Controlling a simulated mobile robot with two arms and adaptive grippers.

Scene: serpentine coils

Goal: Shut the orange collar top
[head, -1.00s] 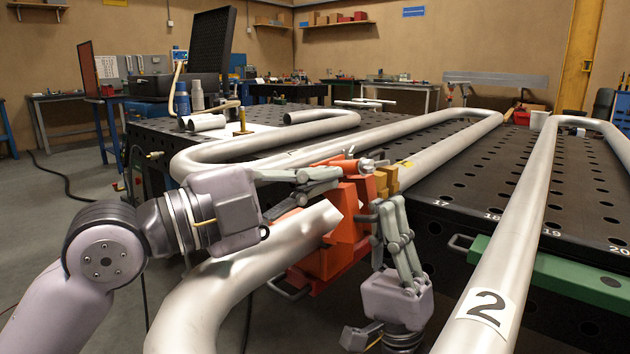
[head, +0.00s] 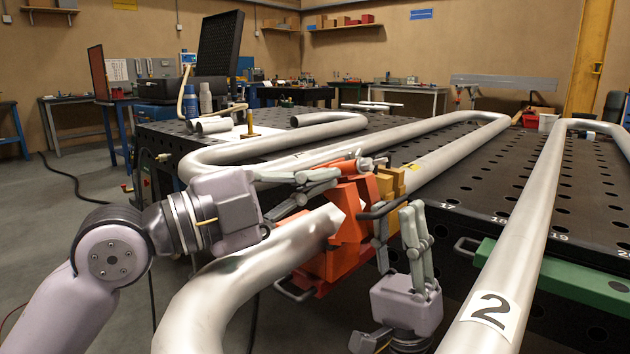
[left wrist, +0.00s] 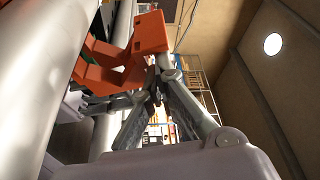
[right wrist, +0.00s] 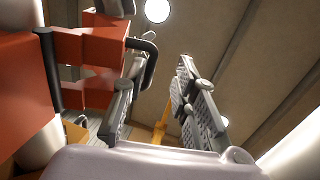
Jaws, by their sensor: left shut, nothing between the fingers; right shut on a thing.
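My left gripper (head: 330,180) is shut and empty, just left of the collar above the pipe. Its closed fingertips show beside orange parts in the left wrist view (left wrist: 152,80).
Yellow-brown blocks (head: 390,182) stand right behind the collar. A pipe marked 2 (head: 520,250) runs along the right of my right gripper. The black perforated table (head: 480,190) carries more serpentine pipe. A green bar (head: 575,285) edges the table at right.

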